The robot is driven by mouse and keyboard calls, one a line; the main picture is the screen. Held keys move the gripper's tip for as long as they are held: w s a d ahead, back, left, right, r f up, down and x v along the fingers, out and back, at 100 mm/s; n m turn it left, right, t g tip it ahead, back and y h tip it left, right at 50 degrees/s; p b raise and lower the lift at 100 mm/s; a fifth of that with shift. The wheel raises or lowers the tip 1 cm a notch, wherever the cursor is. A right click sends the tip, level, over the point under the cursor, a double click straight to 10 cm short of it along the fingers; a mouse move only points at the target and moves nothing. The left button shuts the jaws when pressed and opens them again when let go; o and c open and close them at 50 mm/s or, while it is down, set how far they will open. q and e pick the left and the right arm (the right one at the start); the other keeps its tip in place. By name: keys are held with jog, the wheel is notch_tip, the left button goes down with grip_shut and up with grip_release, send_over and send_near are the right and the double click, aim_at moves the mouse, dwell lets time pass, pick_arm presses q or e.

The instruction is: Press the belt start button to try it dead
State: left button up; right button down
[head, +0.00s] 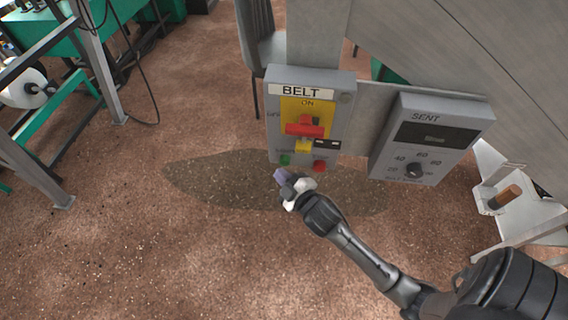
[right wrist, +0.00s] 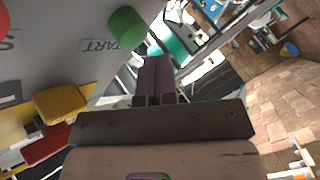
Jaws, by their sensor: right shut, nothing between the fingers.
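The grey belt box (head: 346,98), labelled BELT, carries a red switch handle (head: 305,129) on a yellow plate. Below it are a green start button (head: 285,160) and a red button (head: 319,166). In the right wrist view the green button (right wrist: 127,27) stands out from the panel beside the word START. My right gripper (head: 282,176) is shut and empty, just below the green button in the head view. In the right wrist view its fingertips (right wrist: 155,65) are close beside the green button; I cannot tell whether they touch it. My left gripper is not in view.
A second grey box (head: 437,137), labelled SENT, with a dial and dark display, hangs to the right of the belt box. A green-and-grey frame with a white roll (head: 24,88) stands at the left. The brown floor (head: 130,230) between is open, with a dark patch.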

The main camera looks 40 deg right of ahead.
jog(key=shift+d, duration=0.15)
jog(key=shift+w+d+p, duration=0.2)
jog(key=shift+w+p, duration=0.05)
jog(key=shift+p, duration=0.1)
dwell(0.6)
jog(key=shift+w+d, duration=0.3)
jog(key=shift+d, duration=0.1)
dwell(0.4)
jog(key=shift+s+a+p, duration=0.1)
jog(key=shift+p, duration=0.2)
jog(key=shift+s+a, duration=0.5)
jog(key=shift+a, duration=0.15)
